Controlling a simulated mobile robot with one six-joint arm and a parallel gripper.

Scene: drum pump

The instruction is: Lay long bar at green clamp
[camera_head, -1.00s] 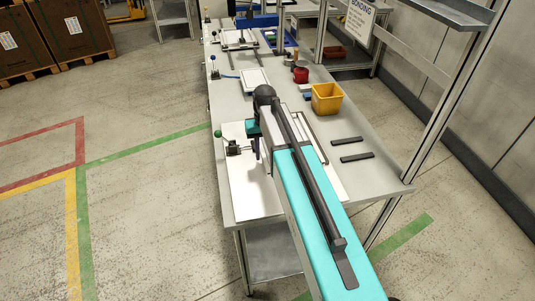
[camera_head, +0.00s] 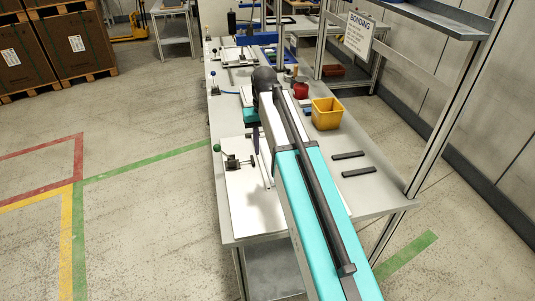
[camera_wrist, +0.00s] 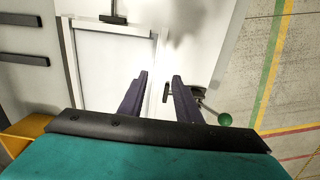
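The green clamp (camera_head: 235,162) is a dark toggle clamp with a green knob, at the left edge of a white board (camera_head: 245,205). It also shows in the wrist view (camera_wrist: 197,94), right of my gripper. A thin pale long bar (camera_head: 266,172) runs along the board beside the clamp. In the wrist view the long bar (camera_wrist: 158,70) passes along the gap between my fingers, as the right side of a rectangular frame. My gripper (camera_wrist: 160,76) has its dark fingers apart, with space seen beside the bar. How high the fingertips are above the bar is unclear.
A yellow bin (camera_head: 327,114), a red container (camera_head: 301,91) and two dark strips (camera_head: 353,164) are on the table right of my arm. A blue fixture (camera_head: 245,42) stands farther back. A metal post (camera_head: 445,110) rises along the right side.

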